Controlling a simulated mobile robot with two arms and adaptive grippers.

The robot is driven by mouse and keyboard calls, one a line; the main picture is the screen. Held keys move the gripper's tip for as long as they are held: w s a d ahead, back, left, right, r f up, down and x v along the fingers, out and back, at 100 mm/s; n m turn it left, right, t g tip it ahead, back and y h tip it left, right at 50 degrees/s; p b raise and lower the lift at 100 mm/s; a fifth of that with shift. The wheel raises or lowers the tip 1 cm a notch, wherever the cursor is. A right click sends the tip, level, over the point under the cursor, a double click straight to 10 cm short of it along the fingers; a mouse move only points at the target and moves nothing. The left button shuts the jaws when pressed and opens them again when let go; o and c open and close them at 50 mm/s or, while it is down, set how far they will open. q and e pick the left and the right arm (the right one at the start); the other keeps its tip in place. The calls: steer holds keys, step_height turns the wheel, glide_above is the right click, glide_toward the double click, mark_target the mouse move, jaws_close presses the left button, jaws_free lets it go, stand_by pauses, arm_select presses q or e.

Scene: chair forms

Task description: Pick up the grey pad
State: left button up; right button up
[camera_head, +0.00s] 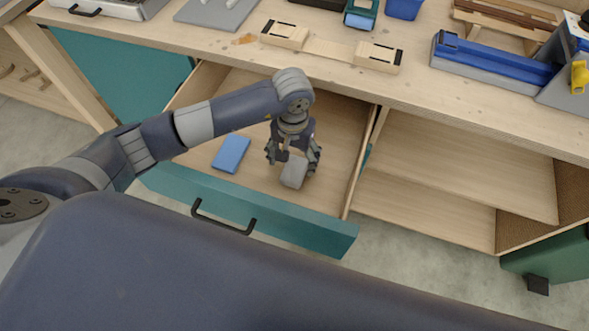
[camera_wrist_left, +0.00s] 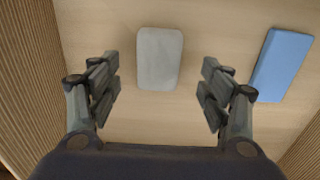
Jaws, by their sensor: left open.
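The grey pad (camera_head: 294,173) is a small rounded block lying on the floor of the open drawer. In the left wrist view the grey pad (camera_wrist_left: 160,58) lies flat, ahead of and between the two fingers. My left gripper (camera_head: 293,158) points down into the drawer, just above and beside the pad. Its fingers are spread with nothing between them, as the left wrist view (camera_wrist_left: 160,85) also shows. I cannot tell the exact height of the fingertips above the drawer floor. My right gripper is not in view.
A blue pad (camera_head: 231,153) lies in the drawer, left of the grey pad in the head view. The teal drawer front (camera_head: 290,224) and wooden side walls enclose the space. The workbench top (camera_head: 340,85) overhangs the back. Open shelves (camera_head: 460,165) stand to the right.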

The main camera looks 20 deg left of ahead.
mark_target(294, 169)
arm_select(q)
steer(key=shift+w+f+p, duration=0.15)
steer(key=shift+f+p, duration=0.1)
steer(key=shift+f, duration=1.3)
steer(key=shift+w+f+p, duration=0.1)
steer(key=shift+f+p, duration=0.15)
steer(key=shift+f, duration=1.25)
steer(key=c, duration=1)
